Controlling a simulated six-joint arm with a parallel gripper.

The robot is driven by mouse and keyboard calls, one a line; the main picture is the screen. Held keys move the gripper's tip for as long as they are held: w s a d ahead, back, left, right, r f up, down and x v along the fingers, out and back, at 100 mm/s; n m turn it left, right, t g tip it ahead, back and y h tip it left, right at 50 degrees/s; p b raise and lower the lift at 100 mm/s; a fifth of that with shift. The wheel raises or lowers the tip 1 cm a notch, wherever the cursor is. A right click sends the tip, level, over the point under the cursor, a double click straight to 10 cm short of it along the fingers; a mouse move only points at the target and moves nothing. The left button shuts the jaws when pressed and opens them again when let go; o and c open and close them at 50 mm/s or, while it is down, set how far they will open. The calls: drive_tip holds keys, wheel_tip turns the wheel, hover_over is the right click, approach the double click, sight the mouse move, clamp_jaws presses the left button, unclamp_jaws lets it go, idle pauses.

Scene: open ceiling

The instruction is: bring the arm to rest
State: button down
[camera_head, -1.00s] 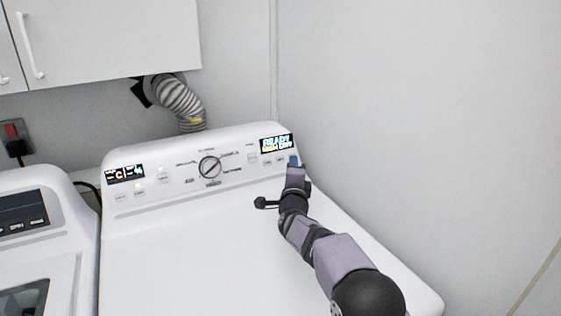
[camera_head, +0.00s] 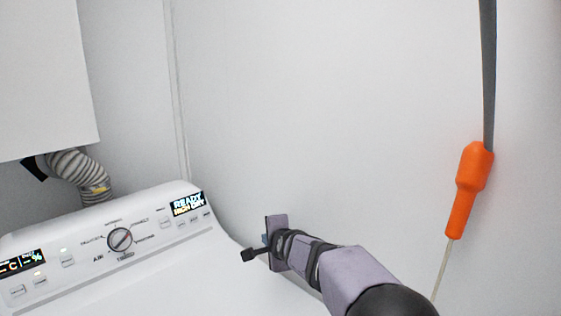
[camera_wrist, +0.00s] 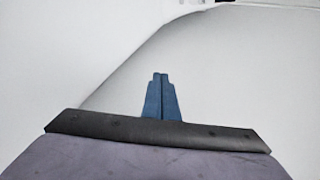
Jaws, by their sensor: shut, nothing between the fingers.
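My gripper (camera_wrist: 160,77) shows in the wrist view as two blue fingers pressed together, with nothing between them. In the head view my arm reaches in from the bottom right, above the right edge of the white dryer's top (camera_head: 200,272).
The panel has a dial (camera_head: 120,240) and a lit display (camera_head: 187,204) reading "READY HIGH DRY". A white wall (camera_head: 330,110) stands behind and to the right. An orange piece (camera_head: 466,188) hangs on a grey strap at the right. A ribbed hose (camera_head: 80,172) is at the left.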

drive_tip(key=s+d+f+n+g+h+p, duration=0.2)
drive_tip(key=s+d+f+n+g+p, duration=0.15)
drive_tip(key=s+d, duration=0.8)
drive_tip(key=s+d+f+n+g+h+p, duration=0.25)
drive_tip(key=s+d+p, duration=0.25)
drive_tip(key=s+d, duration=0.65)
drive_tip(key=s+a+f+n+g+b, duration=0.25)
drive_tip(key=s+f+n+b, duration=0.25)
drive_tip(key=s+f+b, duration=0.35)
drive_tip(key=s+a+f+n+g+b, duration=0.2)
drive_tip(key=s+f+n+g+b, duration=0.15)
drive_tip(key=s+f+b, duration=0.55)
wheel_tip(320, 180, up, 28)
drive_tip(key=p, duration=2.9)
drive_tip(key=shift+s+f+n+t+y, duration=0.15)
drive_tip(key=shift+s+n+t+y, duration=0.2)
drive_tip(key=shift+t+y, duration=0.1)
drive_tip(key=shift+f, duration=0.15)
wheel_tip(320, 180, down, 5)
drive_tip(key=b, duration=0.5)
drive_tip(key=shift+d, duration=0.1)
